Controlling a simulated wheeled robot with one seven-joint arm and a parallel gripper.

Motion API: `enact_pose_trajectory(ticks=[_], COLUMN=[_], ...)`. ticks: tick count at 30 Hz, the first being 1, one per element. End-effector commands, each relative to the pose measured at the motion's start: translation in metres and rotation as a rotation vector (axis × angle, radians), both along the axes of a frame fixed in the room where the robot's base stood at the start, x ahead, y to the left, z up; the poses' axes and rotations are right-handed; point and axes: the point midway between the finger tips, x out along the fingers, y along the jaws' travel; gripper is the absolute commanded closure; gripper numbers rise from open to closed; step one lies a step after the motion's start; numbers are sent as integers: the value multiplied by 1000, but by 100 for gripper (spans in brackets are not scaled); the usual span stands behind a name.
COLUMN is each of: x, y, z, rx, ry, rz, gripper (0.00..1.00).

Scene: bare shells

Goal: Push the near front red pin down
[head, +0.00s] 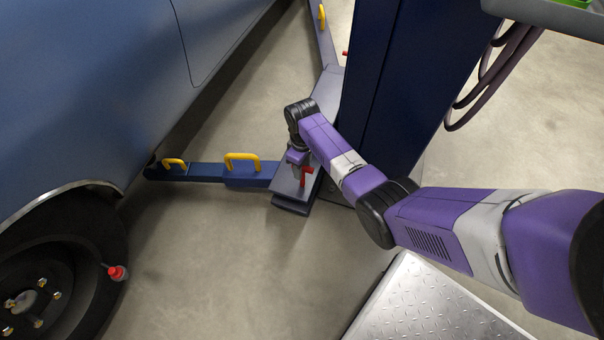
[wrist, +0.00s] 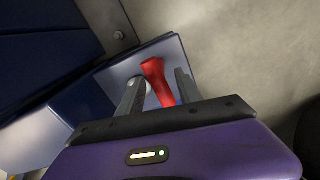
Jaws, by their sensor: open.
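The near front red pin (wrist: 158,82) stands up from a plate at the root of the blue lift arm. In the wrist view it lies between the two fingers of my gripper (wrist: 158,88), which are open on either side of it. I cannot tell whether a finger touches it. In the head view the red pin (head: 305,175) shows just below my wrist. My gripper is mostly hidden there by the wrist. The lift arm (head: 203,172) reaches left under the car and carries yellow handles.
The blue lift column (head: 392,90) stands right behind the plate. A blue car (head: 90,90) with a wheel (head: 60,285) is at left. A second lift arm (head: 326,45) with a yellow handle goes back. A metal tread-plate platform (head: 425,305) lies front right. Open floor (head: 225,265) lies in front.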

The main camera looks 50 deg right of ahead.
Motion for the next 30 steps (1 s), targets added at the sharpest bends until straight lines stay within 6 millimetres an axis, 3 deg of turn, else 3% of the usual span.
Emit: enact_pose_trajectory(ticks=[1, 6, 16, 22, 30], x=[0, 0, 0, 0, 0], y=[0, 0, 0, 0, 0], z=[-11, -23, -25, -25, -25], rx=[1, 0, 0, 0, 0], ry=[1, -1, -1, -1, -1], rz=[0, 0, 0, 0, -1], gripper=[58, 58, 58, 97, 100])
